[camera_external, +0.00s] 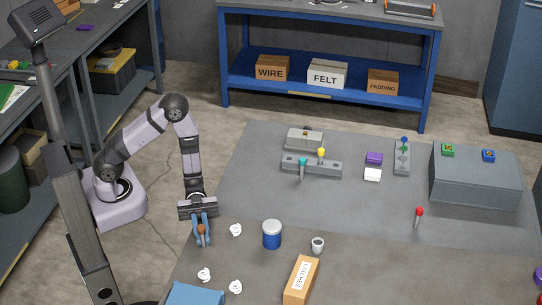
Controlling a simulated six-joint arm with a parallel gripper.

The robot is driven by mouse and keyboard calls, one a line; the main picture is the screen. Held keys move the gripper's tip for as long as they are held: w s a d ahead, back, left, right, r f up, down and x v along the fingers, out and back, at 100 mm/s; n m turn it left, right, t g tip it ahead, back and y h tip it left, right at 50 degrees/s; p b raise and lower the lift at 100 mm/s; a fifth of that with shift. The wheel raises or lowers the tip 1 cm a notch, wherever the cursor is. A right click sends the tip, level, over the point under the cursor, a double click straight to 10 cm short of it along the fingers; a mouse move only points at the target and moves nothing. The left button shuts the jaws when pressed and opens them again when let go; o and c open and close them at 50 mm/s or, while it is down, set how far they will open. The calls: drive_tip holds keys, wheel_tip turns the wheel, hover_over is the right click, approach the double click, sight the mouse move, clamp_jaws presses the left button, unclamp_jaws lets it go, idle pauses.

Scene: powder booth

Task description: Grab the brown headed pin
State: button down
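The brown-headed pin (201,230) is at the lower left of the view, its round brown head showing between the blue fingers of my gripper (201,238). My gripper points down, with one finger on each side of the head. I cannot tell whether the fingers press on the pin or only stand around it. The pin's shaft is hidden or too small to make out.
A red-headed pin (419,212) stands at right. A grey holder (325,170) carries teal and yellow pins. White cup-like items (236,230), a blue can (272,235), a grey cup (318,245) and a LATCHES box (301,281) are nearby. A grey block (475,180) stands right.

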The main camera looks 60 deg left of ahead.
drive_tip(key=shift+r, duration=0.1)
idle(0.3)
drive_tip(key=shift+r, duration=4.9)
